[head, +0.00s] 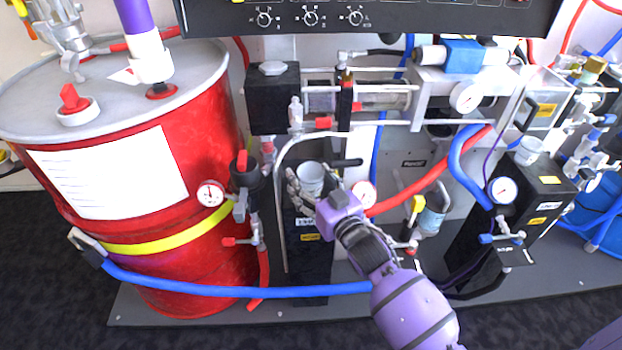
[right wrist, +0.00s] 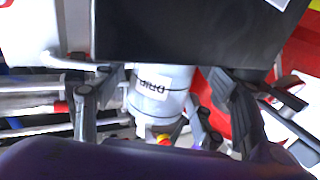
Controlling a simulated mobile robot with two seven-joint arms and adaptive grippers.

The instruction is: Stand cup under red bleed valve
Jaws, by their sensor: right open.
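A white cup (head: 311,175) stands upright on a narrow black block in the head view. My right gripper (head: 311,192) is open at this cup, with fingers around its near side. In the right wrist view, the cup (right wrist: 160,97) with a "DRIP" label shows between the spread fingers of my right gripper (right wrist: 163,112). I cannot tell whether the fingers touch it. A red-handled valve (head: 238,241) is on the pipe left of the block, and a small red part (head: 323,122) sits above the cup. I cannot tell which is the bleed valve. My left gripper is not in view.
A red drum (head: 215,235) fills the left. A blue hose (head: 240,291) crosses in front of the block. A bent grey pipe (head: 285,150) arches beside the cup. Another cup (head: 432,219) is under a yellow valve, and a white cup (head: 529,150) is on the right black box.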

